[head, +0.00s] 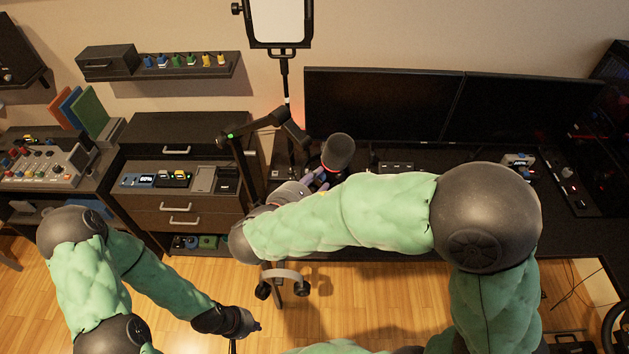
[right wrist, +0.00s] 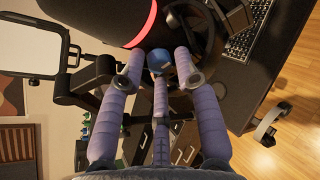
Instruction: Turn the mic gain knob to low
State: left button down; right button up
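The microphone (head: 338,152) is dark, on a black boom arm (head: 240,160), with a red glowing ring (right wrist: 145,24) near its lower end. In the right wrist view a round blue knob (right wrist: 159,58) shows just below the ring, apparently the mic gain knob. My right gripper (right wrist: 158,66) has its purple fingers spread around the knob; contact is unclear. In the head view my right gripper (head: 320,180) is beside the microphone, partly hidden by my arm. The knob's setting is not readable. My left gripper (head: 250,325) hangs low over the floor, its fingers too small to judge.
Two monitors (head: 385,105) stand on the black desk (head: 590,235) behind my right arm. A lit panel (head: 281,22) stands behind the boom arm. A drawer cabinet (head: 180,205) and a mixer (head: 50,165) are at left. The wooden floor (head: 350,310) has free room.

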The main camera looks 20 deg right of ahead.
jog(key=shift+c, duration=0.3)
grip_shut()
jog(key=shift+r+n+p, duration=0.15)
jog(key=shift+n+p, duration=0.15)
jog(key=shift+p, duration=0.45)
jog(key=n+g+h+p, duration=0.1)
jog(key=n+p, duration=0.1)
jog(key=p, duration=0.2)
jog(key=n+g+h+p, duration=0.1)
jog(key=n+p, duration=0.1)
jog(key=p, duration=0.2)
jog(key=n+g+h+p, duration=0.1)
jog(key=n+g+p, duration=0.1)
jog(key=p, duration=0.2)
jog(key=shift+w+a+n+p, duration=0.3)
jog(key=shift+w+n+p, duration=0.1)
jog(key=shift+w+a+n+g+h+p, duration=0.1)
jog(key=shift+n+g+h+p, duration=0.55)
jog(key=shift+n+p, duration=0.55)
jog(key=shift+w+f+n+g+h+p, duration=0.1)
jog(key=shift+f+n+g+h+p, duration=0.2)
jog(key=shift+n+h+p, duration=0.75)
jog(key=shift+n+y+b, duration=0.3)
jog(key=shift+n+b, duration=0.15)
jog(key=shift+b, duration=0.05)
